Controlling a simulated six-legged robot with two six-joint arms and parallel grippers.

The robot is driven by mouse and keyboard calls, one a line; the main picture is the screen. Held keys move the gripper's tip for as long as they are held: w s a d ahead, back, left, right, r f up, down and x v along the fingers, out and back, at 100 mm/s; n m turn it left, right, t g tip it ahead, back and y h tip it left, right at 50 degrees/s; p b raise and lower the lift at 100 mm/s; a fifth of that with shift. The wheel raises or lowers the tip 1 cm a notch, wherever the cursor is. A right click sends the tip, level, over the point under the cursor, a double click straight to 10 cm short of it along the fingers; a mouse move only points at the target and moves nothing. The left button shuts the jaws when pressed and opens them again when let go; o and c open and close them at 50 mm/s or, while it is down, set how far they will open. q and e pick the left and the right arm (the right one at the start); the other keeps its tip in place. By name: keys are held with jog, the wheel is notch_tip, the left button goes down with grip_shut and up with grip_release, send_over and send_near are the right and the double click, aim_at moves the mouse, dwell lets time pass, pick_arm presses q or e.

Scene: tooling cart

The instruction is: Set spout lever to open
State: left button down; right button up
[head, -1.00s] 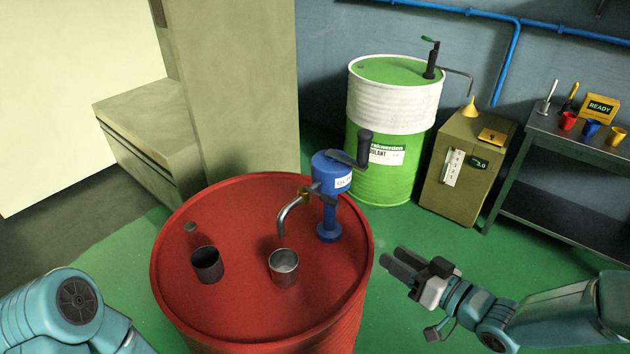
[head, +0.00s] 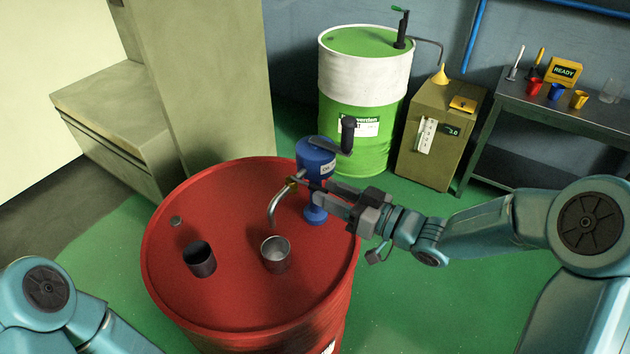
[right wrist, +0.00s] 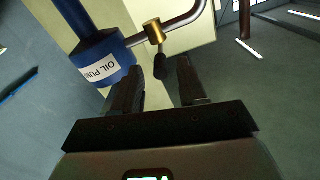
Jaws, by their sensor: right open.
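The blue oil pump (head: 316,157) stands on the red drum (head: 225,215). A bent metal spout (head: 273,208) comes from its left side and ends above a grey metal cup (head: 276,254). A brass valve (head: 292,185) sits on the spout; in the right wrist view the brass valve (right wrist: 153,31) carries the spout lever (right wrist: 161,66), a short black stick. My right gripper (head: 318,190) is open beside the valve, in front of the pump. In the right wrist view the lever's end shows between the spread fingers; contact cannot be told. My left gripper is out of view.
A dark cup (head: 200,260) stands on the drum left of the grey cup. The pump's crank handle (head: 347,135) juts out above my right gripper. Behind are a green and white drum (head: 365,85), a cabinet (head: 418,165) and a bench (head: 560,110).

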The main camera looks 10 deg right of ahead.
aim_at(313, 188)
jog(key=shift+p+x, duration=0.3)
jog(key=shift+x, duration=1.7)
grip_shut()
jog(key=shift+a, duration=0.15)
